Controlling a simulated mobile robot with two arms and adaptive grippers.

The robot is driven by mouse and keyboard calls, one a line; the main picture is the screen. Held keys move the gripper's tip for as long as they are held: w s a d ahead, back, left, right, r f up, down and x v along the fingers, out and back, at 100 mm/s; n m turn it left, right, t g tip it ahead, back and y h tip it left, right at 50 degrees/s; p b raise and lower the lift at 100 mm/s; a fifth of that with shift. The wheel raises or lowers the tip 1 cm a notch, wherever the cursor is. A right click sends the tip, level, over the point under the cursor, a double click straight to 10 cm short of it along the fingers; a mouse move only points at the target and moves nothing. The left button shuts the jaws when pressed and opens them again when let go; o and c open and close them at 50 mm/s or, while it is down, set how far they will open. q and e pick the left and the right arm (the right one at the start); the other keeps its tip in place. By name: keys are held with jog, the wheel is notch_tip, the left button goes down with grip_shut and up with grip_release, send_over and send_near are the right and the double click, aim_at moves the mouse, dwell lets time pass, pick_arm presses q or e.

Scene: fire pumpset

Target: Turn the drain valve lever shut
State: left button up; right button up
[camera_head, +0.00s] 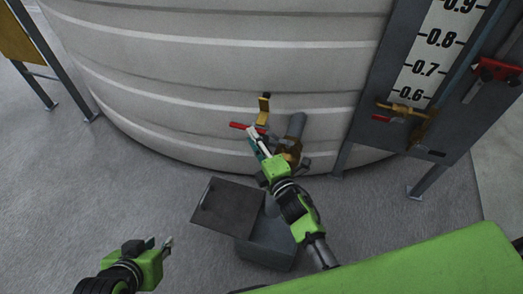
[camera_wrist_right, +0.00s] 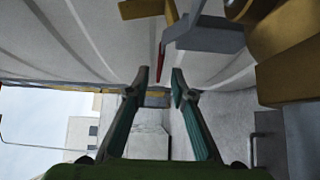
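The drain valve is low on the tank, with a red lever (camera_head: 246,126) pointing left and a brass upright part (camera_head: 264,107). A grey pipe (camera_head: 296,125) and a brass fitting (camera_head: 291,149) are just right of it. My right gripper (camera_head: 255,143) is right below the lever. In the right wrist view its two green fingers (camera_wrist_right: 160,76) are apart with nothing between them. The red lever (camera_wrist_right: 162,58) shows edge-on just beyond the fingertips, level with the gap. My left gripper (camera_head: 163,243) is open and empty, low on the left over the floor.
The ribbed tank (camera_head: 210,60) fills the back. A grey box (camera_head: 268,242) with its lid open (camera_head: 228,208) is on the floor below the valve. A gauge panel (camera_head: 400,90) with brass and red valve parts (camera_head: 400,112) stands right. The left floor is clear.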

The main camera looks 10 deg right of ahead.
jog(key=v, duration=0.6)
jog(key=shift+s, duration=0.25)
jog(key=shift+d, duration=0.1)
